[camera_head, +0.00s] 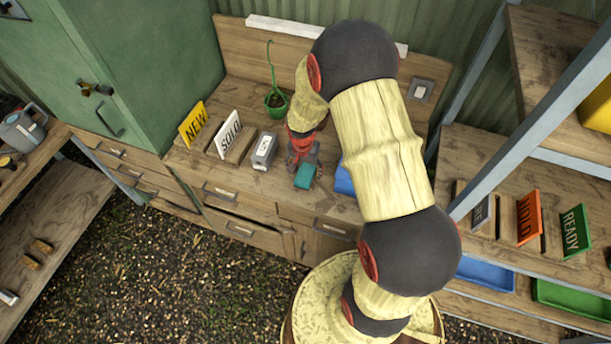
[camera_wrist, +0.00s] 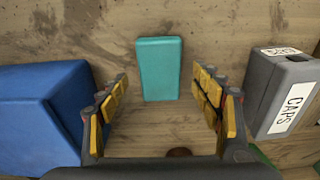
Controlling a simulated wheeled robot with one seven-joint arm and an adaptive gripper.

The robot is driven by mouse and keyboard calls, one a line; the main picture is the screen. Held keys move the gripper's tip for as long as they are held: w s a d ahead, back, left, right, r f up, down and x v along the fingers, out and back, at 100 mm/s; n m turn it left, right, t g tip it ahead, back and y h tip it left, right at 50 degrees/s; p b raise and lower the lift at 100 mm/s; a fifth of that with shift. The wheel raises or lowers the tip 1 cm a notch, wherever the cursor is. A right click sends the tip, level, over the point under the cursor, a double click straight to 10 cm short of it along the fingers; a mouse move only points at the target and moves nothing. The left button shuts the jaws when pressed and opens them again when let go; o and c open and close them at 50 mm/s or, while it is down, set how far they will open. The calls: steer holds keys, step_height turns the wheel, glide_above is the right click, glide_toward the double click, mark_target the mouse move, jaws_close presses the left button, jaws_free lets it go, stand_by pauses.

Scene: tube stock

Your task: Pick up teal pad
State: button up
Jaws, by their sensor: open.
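The teal pad (camera_head: 305,176) is a small flat-sided block on the wooden workbench. In the wrist view the teal pad (camera_wrist: 160,68) sits upright in the picture, ahead of and between my two yellow-padded fingers. My gripper (camera_wrist: 167,98) is open, with clear space on both sides of the pad. In the head view my gripper (camera_head: 303,160) is low over the bench, right behind the pad. The fingertips do not appear to touch the pad, and nothing is held.
A grey box labelled CAPS (camera_wrist: 285,95) stands to the right in the wrist view. A blue bin (camera_wrist: 42,115) is close on the left. In the head view, SOLO (camera_head: 228,133) and NEW (camera_head: 193,124) signs and a green pot (camera_head: 276,106) stand on the bench (camera_head: 190,160).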

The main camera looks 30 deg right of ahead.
steer(key=shift+f, duration=0.8)
steer(key=shift+c, duration=0.5)
steer(key=c, duration=1.1)
steer(key=shift+c, duration=0.2)
